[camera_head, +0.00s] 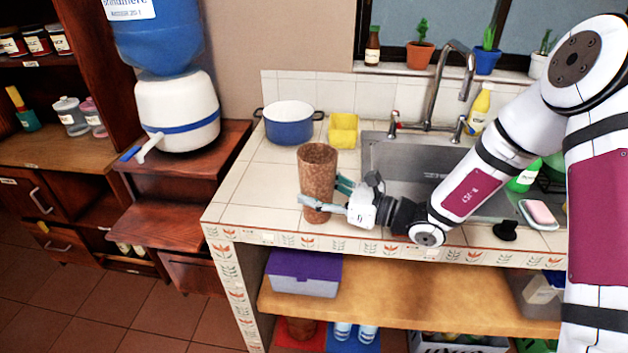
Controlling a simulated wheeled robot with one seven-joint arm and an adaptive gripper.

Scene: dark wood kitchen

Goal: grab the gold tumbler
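The gold tumbler (318,160) is a tall, speckled brown-gold cup standing upright near the front edge of the tiled counter, left of the sink. My gripper (325,192) reaches it from the right, low on its body. One finger crosses in front of the tumbler, and the other goes partly out of sight behind its right side. The tumbler is between the fingers. I cannot tell whether both fingers touch it. The tip of the far finger is hidden.
A blue and white pot (289,130) and a yellow container (343,131) stand behind the tumbler. The sink (410,160) with its tall faucet (440,85) is to the right. The counter (262,190) left of the tumbler is clear. A water dispenser (178,105) stands further left.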

